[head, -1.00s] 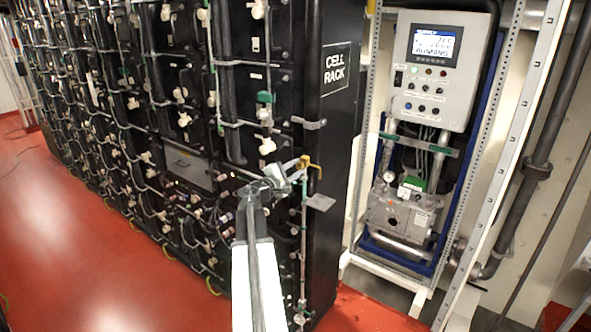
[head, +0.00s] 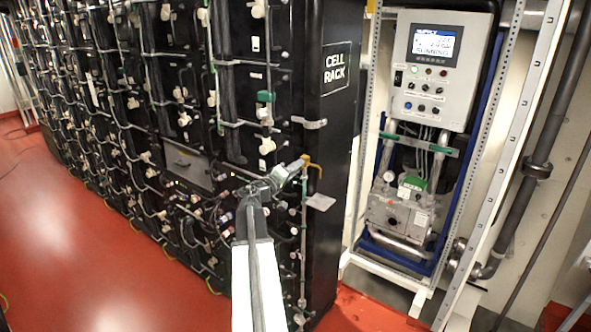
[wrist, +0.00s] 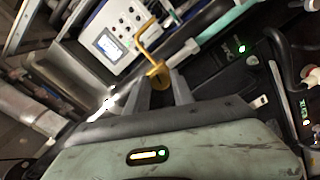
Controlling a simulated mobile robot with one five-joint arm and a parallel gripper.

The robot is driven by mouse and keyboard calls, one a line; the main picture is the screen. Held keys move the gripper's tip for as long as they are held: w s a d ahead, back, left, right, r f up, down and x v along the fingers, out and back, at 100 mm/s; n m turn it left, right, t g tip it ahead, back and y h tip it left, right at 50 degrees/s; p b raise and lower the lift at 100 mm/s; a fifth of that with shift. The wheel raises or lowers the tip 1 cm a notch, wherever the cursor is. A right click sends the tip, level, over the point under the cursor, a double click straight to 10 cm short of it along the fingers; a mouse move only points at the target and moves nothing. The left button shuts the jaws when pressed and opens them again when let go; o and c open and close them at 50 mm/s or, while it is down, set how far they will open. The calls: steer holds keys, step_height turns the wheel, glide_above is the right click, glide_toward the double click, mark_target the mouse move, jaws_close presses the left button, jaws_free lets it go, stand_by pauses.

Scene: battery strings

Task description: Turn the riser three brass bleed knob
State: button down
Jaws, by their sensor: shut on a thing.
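The brass bleed knob (wrist: 157,77) shows in the wrist view between the tips of my gripper (wrist: 160,90), with a bent yellow handle or spout (wrist: 148,38) beyond it. My gripper's fingers are shut on the knob. In the head view the yellow brass fitting (head: 314,164) sits at the top of the thin riser pipe (head: 304,215) at the corner of the cell rack. My gripper (head: 299,165) reaches it from the left there, and its tips cover most of the knob. I cannot read any riser number.
The black cell rack (head: 335,120) with white fittings and hoses stands right behind my gripper. A small grey plate (head: 320,202) juts out below the fitting. A control panel (head: 436,70) stands at the right. The red floor (head: 90,240) at left is clear.

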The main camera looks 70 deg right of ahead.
steer(key=shift+w+m, duration=0.1)
steer(key=shift+m, duration=7.2)
steer(key=c, duration=1.1)
jaws_free()
steer(key=v, duration=0.7)
steer(key=shift+a, duration=0.3)
